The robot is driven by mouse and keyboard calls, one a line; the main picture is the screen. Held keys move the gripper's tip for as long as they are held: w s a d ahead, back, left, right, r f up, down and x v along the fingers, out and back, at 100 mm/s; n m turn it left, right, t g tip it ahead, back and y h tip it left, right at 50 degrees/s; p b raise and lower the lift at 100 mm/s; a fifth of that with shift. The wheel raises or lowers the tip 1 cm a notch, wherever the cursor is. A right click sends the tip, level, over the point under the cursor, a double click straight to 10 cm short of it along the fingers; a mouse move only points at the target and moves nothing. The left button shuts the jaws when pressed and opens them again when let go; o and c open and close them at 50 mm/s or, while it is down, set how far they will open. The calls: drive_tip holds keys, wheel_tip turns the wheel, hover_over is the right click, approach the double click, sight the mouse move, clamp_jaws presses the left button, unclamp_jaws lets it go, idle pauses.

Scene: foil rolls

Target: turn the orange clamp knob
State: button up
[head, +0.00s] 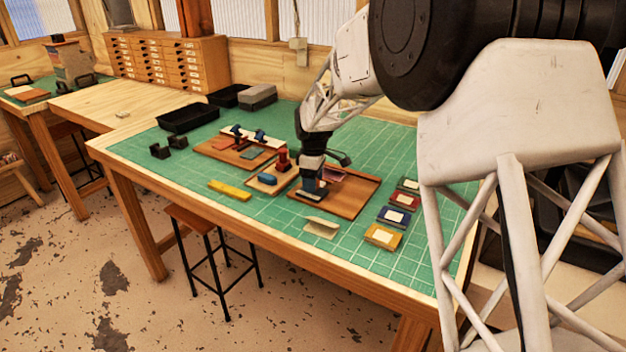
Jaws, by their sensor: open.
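A small orange-red upright part (283,160), which looks like the clamp knob, stands at the back of a small wooden board (284,183) near the middle of the green-topped table. A blue rounded piece (267,179) lies on the same board. My gripper (312,191) points down over the larger brown board just right of the orange-red part and looks apart from it. It is open, and I see nothing held in it. The fingertips are small and dark here, so their exact height above the board is unclear.
Another board (216,150) with blue clamps stands behind to the left. A yellow bar (230,190) lies in front. Several coloured foil packs (383,236) line the right side. Black trays (188,117) and a grey box (258,97) sit at the back.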

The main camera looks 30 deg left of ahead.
drive_tip(key=c, duration=0.9)
drive_tip(key=shift+m, duration=0.4)
drive_tip(key=m, duration=0.9)
drive_tip(key=shift+w, duration=0.1)
drive_tip(key=m, duration=0.7)
drive_tip(key=shift+d, duration=0.1)
drive_tip(key=m, duration=0.7)
drive_tip(key=shift+t, duration=0.3)
